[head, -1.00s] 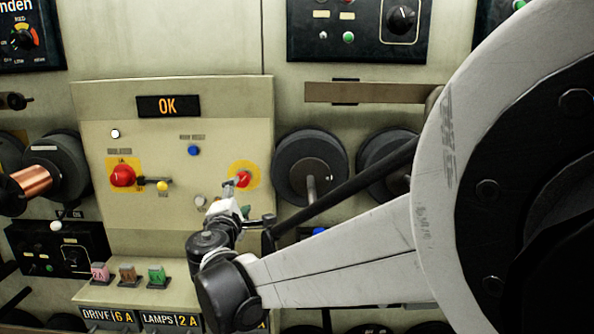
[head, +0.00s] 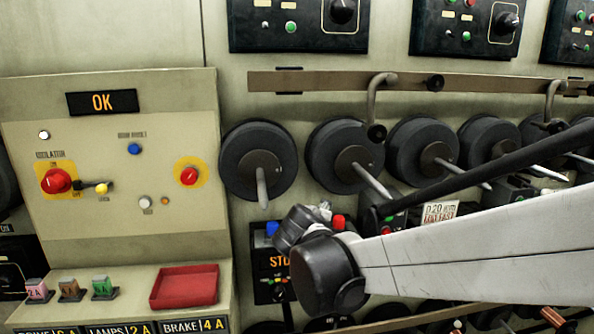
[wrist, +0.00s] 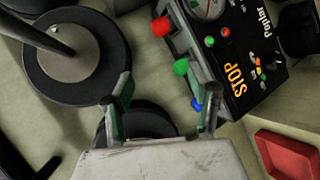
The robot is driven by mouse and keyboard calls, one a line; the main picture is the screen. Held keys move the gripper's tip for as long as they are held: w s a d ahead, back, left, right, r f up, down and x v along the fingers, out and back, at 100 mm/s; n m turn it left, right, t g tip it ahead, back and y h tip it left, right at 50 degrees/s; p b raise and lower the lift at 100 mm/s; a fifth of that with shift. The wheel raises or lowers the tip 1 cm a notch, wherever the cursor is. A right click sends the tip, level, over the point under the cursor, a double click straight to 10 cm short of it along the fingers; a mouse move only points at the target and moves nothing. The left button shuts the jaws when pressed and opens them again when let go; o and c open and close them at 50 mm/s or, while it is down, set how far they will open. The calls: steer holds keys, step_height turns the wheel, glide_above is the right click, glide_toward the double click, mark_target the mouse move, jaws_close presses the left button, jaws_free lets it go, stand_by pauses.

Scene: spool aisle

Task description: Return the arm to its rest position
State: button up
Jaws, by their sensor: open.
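My gripper (wrist: 166,104) shows in the wrist view with its two fingers spread apart and nothing between them. In the head view only a small part of it shows behind my dark wrist joint, in front of the STOP box (head: 270,290). My pale arm reaches in from the right edge. In the wrist view the STOP box (wrist: 245,95) lies beyond the right finger, and a black spool (wrist: 75,50) lies beyond the left finger. I cannot tell how far the fingers are from either.
Black spools (head: 258,160) on spindles line the wall under a brown rail (head: 310,82) with hooks. Spindles stick out near my arm.

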steer(key=s+d+f+m+g+y, duration=0.1)
steer(key=s+d+m, duration=0.3)
steer(key=s, duration=0.6)
steer(key=s+d+f+m+g+y+p, duration=0.1)
steer(key=s+d+m, duration=0.3)
steer(key=s, duration=0.6)
steer(key=s+d+f+m+g+y, duration=0.1)
steer(key=s+d+m+g, duration=0.2)
steer(key=s, duration=0.6)
steer(key=shift+s+d+f+m+y, duration=0.3)
steer(key=shift+s+d+f+m, duration=0.1)
steer(key=shift+d+m, duration=0.6)
steer(key=shift+d, duration=0.1)
